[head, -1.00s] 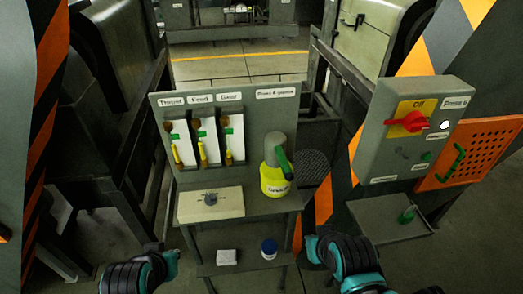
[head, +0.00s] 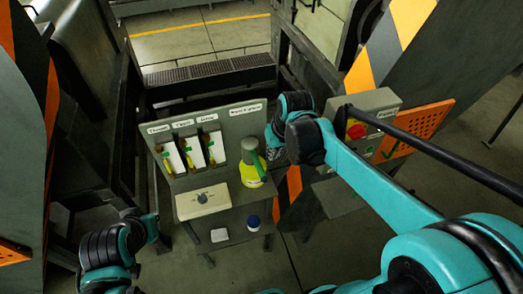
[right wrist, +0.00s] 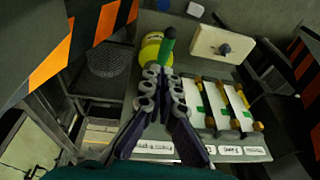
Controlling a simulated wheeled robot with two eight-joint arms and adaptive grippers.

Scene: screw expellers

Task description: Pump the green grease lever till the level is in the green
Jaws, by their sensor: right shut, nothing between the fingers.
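The yellow grease pump (head: 250,175) stands on the bench's right side with its green lever (head: 258,164) tilted. In the right wrist view the green lever (right wrist: 168,44) rises in front of the yellow pump body (right wrist: 150,48). My right gripper (head: 273,150) is just right of the lever; in the wrist view its fingers (right wrist: 164,76) are shut and empty, tips close to the lever's lower part. Contact cannot be told. Three gauges (head: 193,152) with green marks and yellow columns stand on the back panel. My left gripper (head: 152,228) is low at left, its jaws unclear.
A cream box with a knob (head: 203,201) sits on the bench left of the pump. A white block (head: 219,235) and a blue-capped jar (head: 253,222) are on the lower shelf. My right arm partly covers the control box (head: 376,106) at right.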

